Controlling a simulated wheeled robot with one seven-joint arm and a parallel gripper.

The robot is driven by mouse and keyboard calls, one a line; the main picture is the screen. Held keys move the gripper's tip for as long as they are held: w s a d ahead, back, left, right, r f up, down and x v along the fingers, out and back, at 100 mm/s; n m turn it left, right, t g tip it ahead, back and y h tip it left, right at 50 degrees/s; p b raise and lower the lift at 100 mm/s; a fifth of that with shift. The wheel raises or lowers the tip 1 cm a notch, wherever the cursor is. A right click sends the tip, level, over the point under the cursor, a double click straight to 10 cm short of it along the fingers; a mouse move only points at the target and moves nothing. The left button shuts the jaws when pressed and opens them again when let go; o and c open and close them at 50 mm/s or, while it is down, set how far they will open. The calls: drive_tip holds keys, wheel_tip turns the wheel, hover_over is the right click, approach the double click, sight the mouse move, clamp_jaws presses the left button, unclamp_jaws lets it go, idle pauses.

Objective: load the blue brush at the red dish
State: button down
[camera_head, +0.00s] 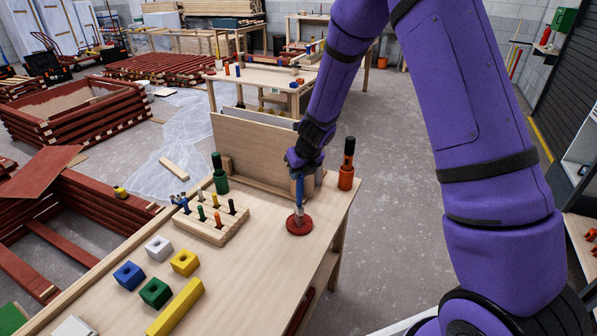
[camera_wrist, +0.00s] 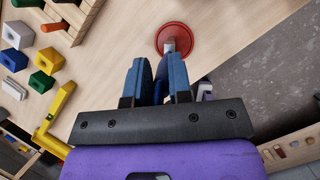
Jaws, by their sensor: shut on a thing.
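The blue brush (camera_head: 299,194) is upright in my gripper (camera_head: 300,176), its handle between the fingers and its head pointing down. The red dish (camera_head: 299,226) is a round, shallow disc on the workbench, directly below the brush. The brush's lower end overlaps the dish in both views; I cannot tell exactly how far it reaches in. In the wrist view, the dish (camera_wrist: 184,35) lies just beyond the blue fingertips of my gripper (camera_wrist: 157,64). Most of the handle is hidden by the fingers.
A wooden rack (camera_head: 212,224) with several coloured pegs stands left of the dish. A green bottle (camera_head: 219,176) and an orange bottle (camera_head: 346,170) stand near the upright board (camera_head: 255,150). Coloured blocks and a yellow batten (camera_head: 176,308) lie nearer. The bench's right edge is close.

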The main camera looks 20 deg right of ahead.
idle(0.4)
drive_tip(key=shift+r, duration=3.45)
